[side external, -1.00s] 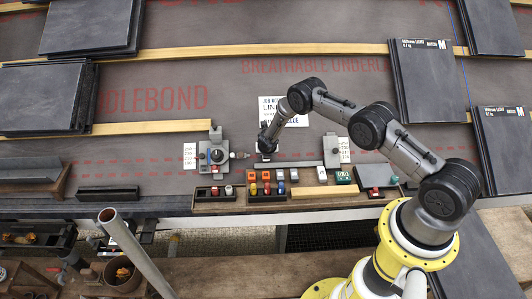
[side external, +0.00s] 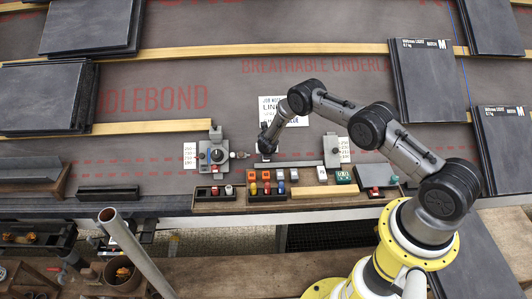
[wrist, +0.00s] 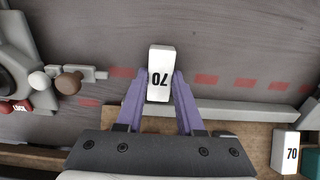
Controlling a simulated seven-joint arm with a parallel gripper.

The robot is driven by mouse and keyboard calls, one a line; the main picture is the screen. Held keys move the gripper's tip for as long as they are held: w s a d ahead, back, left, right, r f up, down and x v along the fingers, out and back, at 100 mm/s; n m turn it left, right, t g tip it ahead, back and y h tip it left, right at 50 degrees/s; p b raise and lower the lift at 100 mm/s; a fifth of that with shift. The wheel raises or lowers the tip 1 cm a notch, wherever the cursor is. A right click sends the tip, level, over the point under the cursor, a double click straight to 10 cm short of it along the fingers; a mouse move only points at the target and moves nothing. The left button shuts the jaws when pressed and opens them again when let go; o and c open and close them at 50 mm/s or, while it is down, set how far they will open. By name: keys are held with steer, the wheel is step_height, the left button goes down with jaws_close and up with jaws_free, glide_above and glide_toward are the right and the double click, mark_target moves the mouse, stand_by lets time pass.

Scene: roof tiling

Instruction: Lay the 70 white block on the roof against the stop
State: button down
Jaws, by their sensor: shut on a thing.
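A white block marked 70 (wrist: 160,62) is between the purple fingers of my gripper (wrist: 160,78) in the wrist view. The fingers are shut on its two sides, and its far end sticks out past the tips. In the side external view my gripper (side external: 265,156) is low over the roof underlay, left of a grey upright bracket (side external: 332,150). The block is too small there to tell whether it touches the roof. A grey rail (wrist: 240,108) runs right from near my fingers. I cannot tell which part is the stop.
A second white block marked 70 (wrist: 285,150) lies at lower right in the wrist view. A grey device with a knob (side external: 217,155) and a rod toward my gripper stands to the left. Trays of coloured blocks (side external: 267,190) lie in front.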

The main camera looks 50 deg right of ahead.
steer(key=shift+s+a+f, duration=0.15)
steer(key=shift+c, duration=2.3)
jaws_free()
steer(key=v, duration=0.7)
